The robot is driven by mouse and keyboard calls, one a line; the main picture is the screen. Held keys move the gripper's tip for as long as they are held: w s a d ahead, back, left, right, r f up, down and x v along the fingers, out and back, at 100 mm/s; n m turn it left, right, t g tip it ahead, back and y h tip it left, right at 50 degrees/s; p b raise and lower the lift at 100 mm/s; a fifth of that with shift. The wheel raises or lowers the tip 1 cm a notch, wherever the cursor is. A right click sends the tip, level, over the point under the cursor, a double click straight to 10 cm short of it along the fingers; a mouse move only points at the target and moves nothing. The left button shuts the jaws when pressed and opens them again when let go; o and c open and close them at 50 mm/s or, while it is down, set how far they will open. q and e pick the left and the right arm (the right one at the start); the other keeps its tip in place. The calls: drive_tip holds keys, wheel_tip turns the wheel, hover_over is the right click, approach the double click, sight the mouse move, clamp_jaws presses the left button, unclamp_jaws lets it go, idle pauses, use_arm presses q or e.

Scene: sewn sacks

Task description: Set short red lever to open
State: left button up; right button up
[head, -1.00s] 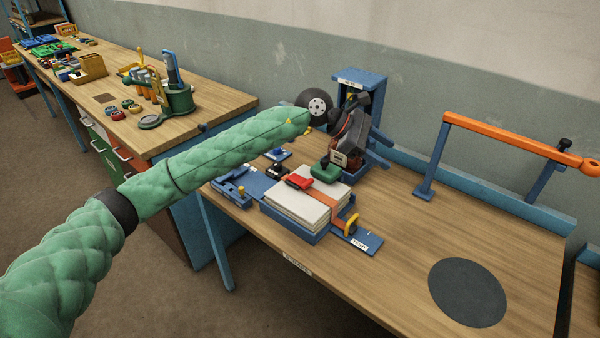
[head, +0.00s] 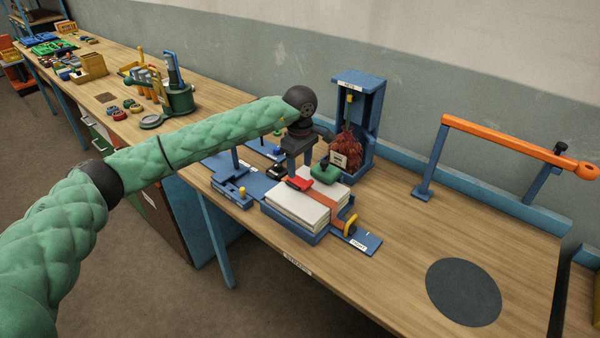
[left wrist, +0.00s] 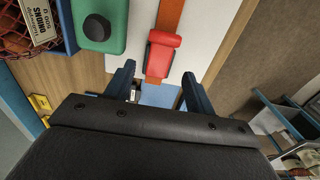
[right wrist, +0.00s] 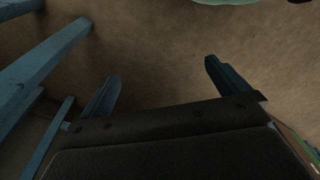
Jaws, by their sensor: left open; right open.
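The short red lever (head: 300,184) sits on an orange strap (head: 325,197) that runs over a white stack (head: 297,204) in a blue tray. In the left wrist view the red lever (left wrist: 161,55) lies flat along the strap, just ahead of the fingertips. My left gripper (left wrist: 157,72) is open and empty above the stack's edge, with the lever between its fingers' lines; contact is not visible. In the head view its dark body points down and its fingers are hard to make out. My right gripper (right wrist: 162,72) is open and empty over the floor.
A green block with a black knob (left wrist: 98,28) stands close beside the stack. A red net sack (head: 346,152) stands in a blue stand (head: 362,90) behind. A yellow handle (head: 351,222) is at the tray's right end.

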sight(300, 181)
use_arm(q)
drive_tip(key=shift+f+p, duration=0.75)
drive_tip(key=shift+f, duration=1.45)
use_arm(e)
drive_tip(key=shift+s+d+f, duration=0.15)
drive_tip(key=shift+d+f, duration=0.05)
drive_tip(key=shift+f, duration=0.55)
drive_tip(key=shift+s+d+f, duration=0.15)
drive_tip(key=shift+d+f, duration=0.05)
drive_tip(key=shift+f, duration=0.55)
drive_tip(key=shift+s+d+f, duration=0.15)
drive_tip(key=shift+d+f, duration=0.05)
drive_tip(key=shift+f, duration=0.55)
use_arm(q)
clamp_jaws()
